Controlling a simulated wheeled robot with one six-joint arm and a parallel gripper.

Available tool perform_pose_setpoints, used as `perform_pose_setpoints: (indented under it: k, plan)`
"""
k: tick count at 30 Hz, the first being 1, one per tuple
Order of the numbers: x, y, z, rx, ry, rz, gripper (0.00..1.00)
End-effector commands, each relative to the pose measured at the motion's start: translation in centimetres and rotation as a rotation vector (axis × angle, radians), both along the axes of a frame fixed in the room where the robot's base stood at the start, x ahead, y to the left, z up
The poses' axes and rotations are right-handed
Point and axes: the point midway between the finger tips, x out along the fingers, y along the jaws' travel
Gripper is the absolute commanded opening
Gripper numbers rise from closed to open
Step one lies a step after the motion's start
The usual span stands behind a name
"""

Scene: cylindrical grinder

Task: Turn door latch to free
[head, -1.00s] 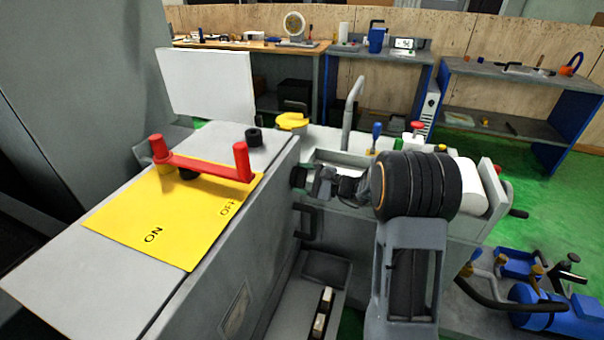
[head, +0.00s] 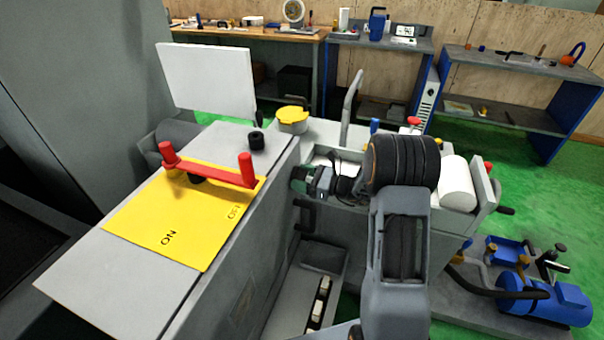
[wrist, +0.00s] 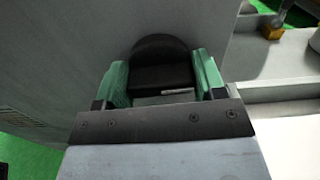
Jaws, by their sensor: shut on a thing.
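In the wrist view, a black latch piece (wrist: 162,48) with a rounded top stands against the grey panel. The two green pads of my gripper (wrist: 162,72) lie on either side of it, and the gripper is shut on it. In the head view, my gripper (head: 306,181) reaches to the side wall of the grey machine cabinet (head: 262,215). The latch is hidden there by the gripper and the wall edge, so I cannot tell its exact turn.
A red lever (head: 210,172) sits on a yellow ON/OFF plate (head: 180,225) atop the cabinet. A black pull handle (head: 305,216) is just below my gripper. A yellow-lidded pot (head: 292,120) stands behind. A blue motor unit (head: 545,300) is low at right.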

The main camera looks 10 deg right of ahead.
Motion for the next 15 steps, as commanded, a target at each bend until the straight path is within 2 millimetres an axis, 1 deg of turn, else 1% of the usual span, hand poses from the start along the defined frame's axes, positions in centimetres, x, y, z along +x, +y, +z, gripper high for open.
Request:
perform_pose_setpoints:
  k: [6, 15]
  plan:
    - [-0.06, 0.06, -0.10, 0.029, 0.049, 0.002, 0.40]
    - [-0.07, 0.06, -0.19, 0.039, 0.063, 0.002, 0.40]
